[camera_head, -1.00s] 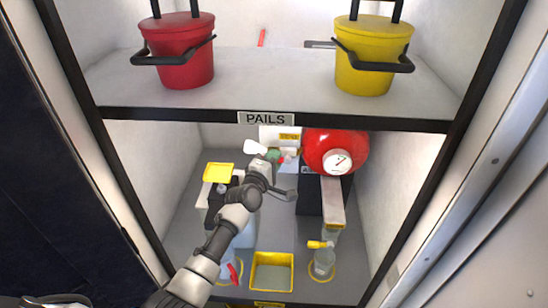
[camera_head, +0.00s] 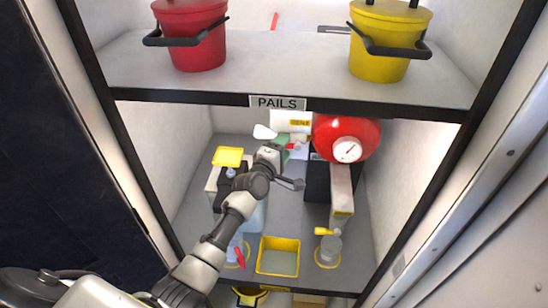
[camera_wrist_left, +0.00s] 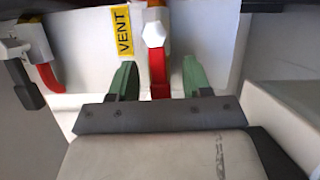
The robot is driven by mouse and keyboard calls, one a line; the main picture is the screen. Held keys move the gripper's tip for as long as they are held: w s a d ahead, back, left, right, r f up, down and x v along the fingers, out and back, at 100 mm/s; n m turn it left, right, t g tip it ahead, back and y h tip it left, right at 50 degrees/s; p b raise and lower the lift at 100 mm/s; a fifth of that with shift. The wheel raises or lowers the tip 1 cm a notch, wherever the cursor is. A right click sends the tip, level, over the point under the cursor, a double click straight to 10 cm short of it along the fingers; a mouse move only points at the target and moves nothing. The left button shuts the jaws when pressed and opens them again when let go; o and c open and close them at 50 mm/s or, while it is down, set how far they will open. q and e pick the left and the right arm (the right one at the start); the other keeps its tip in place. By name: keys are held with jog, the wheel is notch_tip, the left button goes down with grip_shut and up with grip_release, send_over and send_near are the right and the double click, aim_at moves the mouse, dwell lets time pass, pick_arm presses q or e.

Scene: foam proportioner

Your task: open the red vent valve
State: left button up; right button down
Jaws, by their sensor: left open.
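The red vent valve handle (camera_wrist_left: 158,72) hangs below a white hex fitting (camera_wrist_left: 155,34) in the left wrist view, right of the yellow VENT label (camera_wrist_left: 124,33). My left gripper (camera_wrist_left: 157,78) is open, with one green finger on each side of the red handle and visible gaps between. In the head view my left gripper (camera_head: 283,144) is at the back of the lower shelf bay, left of the red tank (camera_head: 346,138). There the handle is small and partly hidden. My right gripper is not in view.
A second red handle (camera_wrist_left: 49,76) with dark fittings is left of the label. A gauge (camera_head: 347,149) is on the tank. A yellow-rimmed tray (camera_head: 278,242) and a clear container (camera_head: 329,249) stand at the front. The upper shelf (camera_head: 285,60) holds red and yellow pails.

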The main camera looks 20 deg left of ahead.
pick_arm(q)
jog(key=s+a, duration=0.1)
jog(key=s, duration=0.8)
jog(key=shift+s+b, duration=0.4)
jog(key=s+d+f+m+g, duration=0.1)
jog(key=s+f+m+g, duration=0.3)
jog(key=f, duration=0.7)
jog(key=s+f+m+g, duration=0.2)
jog(key=s+f, duration=0.3)
jog(key=f, duration=0.6)
jog(key=s+d+f+m+g, duration=0.1)
jog(key=s+f+m+g, duration=0.3)
jog(key=f, duration=0.7)
jog(key=s+f+m+g, duration=0.2)
jog(key=s+f, duration=0.4)
jog(key=s, duration=0.6)
jog(key=s+f+m+g+y, duration=0.1)
jog(key=s+f+m, duration=0.3)
jog(key=s, duration=0.7)
jog(key=s+a+f+m+g+y, duration=0.1)
jog(key=s+f+m+g, duration=0.2)
jog(key=s+f, duration=0.5)
jog(key=s+g, duration=0.1)
jog(key=s, duration=0.3)
jog(key=shift+s+f+m+b, duration=0.25)
jog(key=shift+s+m+b, duration=0.05)
jog(key=shift+s+b, duration=0.1)
